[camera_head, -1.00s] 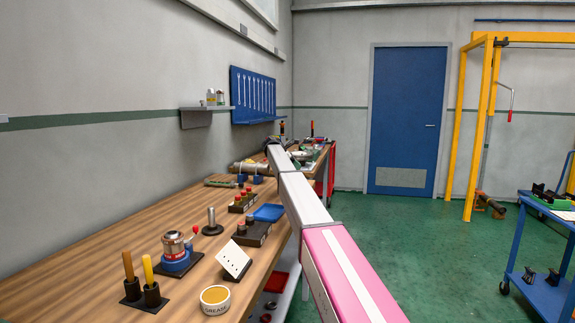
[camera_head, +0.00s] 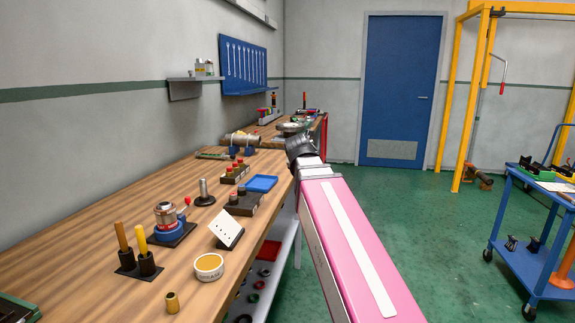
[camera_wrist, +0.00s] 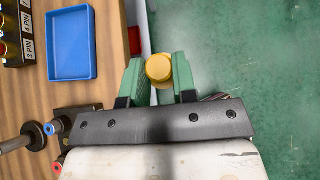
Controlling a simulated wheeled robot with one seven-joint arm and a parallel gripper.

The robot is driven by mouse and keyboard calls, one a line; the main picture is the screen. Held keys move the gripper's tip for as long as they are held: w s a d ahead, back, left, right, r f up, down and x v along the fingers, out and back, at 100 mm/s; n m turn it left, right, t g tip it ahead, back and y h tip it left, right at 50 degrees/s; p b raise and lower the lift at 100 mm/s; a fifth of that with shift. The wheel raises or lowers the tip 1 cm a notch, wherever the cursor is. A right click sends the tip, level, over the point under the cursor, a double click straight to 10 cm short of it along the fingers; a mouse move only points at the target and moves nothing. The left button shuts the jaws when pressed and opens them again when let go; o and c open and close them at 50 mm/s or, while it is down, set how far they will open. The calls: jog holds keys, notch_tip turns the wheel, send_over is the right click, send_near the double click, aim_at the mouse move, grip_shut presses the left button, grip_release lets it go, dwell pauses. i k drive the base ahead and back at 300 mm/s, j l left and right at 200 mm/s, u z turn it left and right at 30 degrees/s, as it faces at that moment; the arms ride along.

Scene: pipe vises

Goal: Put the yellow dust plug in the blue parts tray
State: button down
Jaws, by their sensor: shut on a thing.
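The yellow dust plug (camera_wrist: 159,69) is round and sits between the green fingertips of my gripper (camera_wrist: 158,82) in the wrist view. My gripper is shut on it and holds it past the bench edge, with the green floor behind it. The blue parts tray (camera_wrist: 72,45) lies on the wooden bench to the left of the gripper in the wrist view, and looks empty. The tray also shows in the head view (camera_head: 261,184), left of my arm. My gripper and the plug are not clearly seen in the head view, where my arm hides them.
The wooden bench (camera_head: 95,225) holds a dark connector block (camera_head: 243,204) close to the tray, a white angled panel (camera_head: 225,231), a grease tin (camera_head: 208,267) and a metal post (camera_head: 204,193). A blue cart (camera_head: 540,250) stands at right. The floor between is clear.

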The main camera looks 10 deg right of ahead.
aim_at(261, 184)
jog(key=l+u, duration=0.1)
jog(key=u, duration=1)
jog(key=l+u, duration=0.35)
jog(key=k+l+u, duration=0.1)
jog(key=l+u, duration=0.2)
jog(key=k+l+u, duration=0.15)
jog(key=l+u, duration=0.2)
jog(key=l, duration=0.15)
jog(key=k+l, duration=0.1)
jog(key=l, duration=0.25)
jog(key=k+l+u, duration=0.1)
jog(key=l, duration=0.25)
jog(key=k+l, duration=0.2)
jog(key=l, duration=0.15)
jog(key=k+l, duration=0.1)
jog(key=l, duration=0.25)
jog(key=i+l, duration=0.1)
jog(key=i, duration=0.2)
jog(key=i+u, duration=0.05)
